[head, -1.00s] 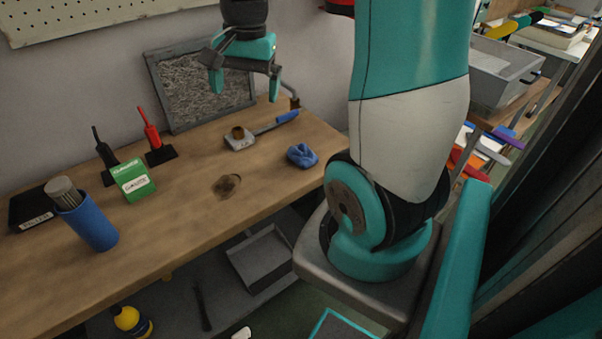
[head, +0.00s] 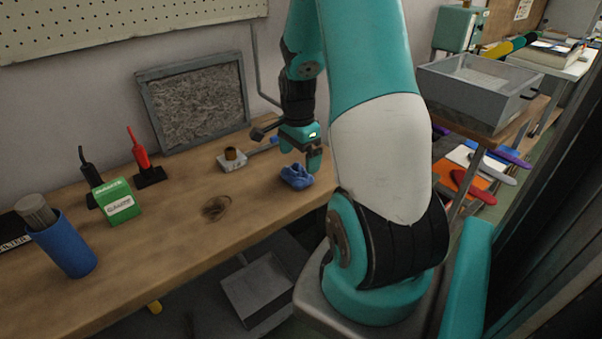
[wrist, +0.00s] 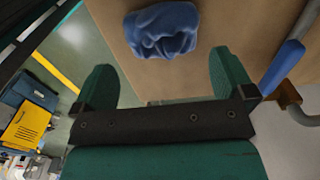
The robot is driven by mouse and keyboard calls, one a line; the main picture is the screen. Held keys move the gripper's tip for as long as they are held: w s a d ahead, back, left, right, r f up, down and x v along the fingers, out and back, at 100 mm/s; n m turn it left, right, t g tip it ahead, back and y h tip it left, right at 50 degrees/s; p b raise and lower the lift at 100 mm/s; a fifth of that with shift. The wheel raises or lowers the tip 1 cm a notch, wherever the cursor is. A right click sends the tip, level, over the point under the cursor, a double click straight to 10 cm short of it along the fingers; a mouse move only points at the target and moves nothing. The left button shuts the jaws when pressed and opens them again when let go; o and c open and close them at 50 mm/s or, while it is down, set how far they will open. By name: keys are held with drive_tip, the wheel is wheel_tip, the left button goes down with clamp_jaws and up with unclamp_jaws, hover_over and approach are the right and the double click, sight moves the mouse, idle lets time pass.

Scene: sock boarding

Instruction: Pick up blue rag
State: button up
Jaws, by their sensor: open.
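The blue rag (head: 296,176) lies crumpled on the wooden workbench (head: 150,235), near its right end. My gripper (head: 301,160) is just above the rag in the head view, with one finger overlapping the rag's right side in the picture. In the wrist view the rag (wrist: 162,30) sits beyond the fingertips, between the lines of the two fingers. My gripper (wrist: 160,75) is open, and nothing is between its fingers. The rag's gap from the fingertips is hard to judge.
A small grey block with a brown top (head: 232,159) and a blue-handled tool (head: 265,148) lie behind the rag. A framed panel (head: 195,103) leans on the wall. A green box (head: 117,201) and blue cup (head: 65,248) stand left. Bench between is mostly clear.

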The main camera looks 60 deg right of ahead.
sight(297, 166)
drive_tip(key=f, duration=0.5)
drive_tip(key=shift+w+a+f, duration=0.2)
drive_tip(key=shift+w+f, duration=0.05)
drive_tip(key=shift+f, duration=0.05)
drive_tip(key=c, duration=0.7)
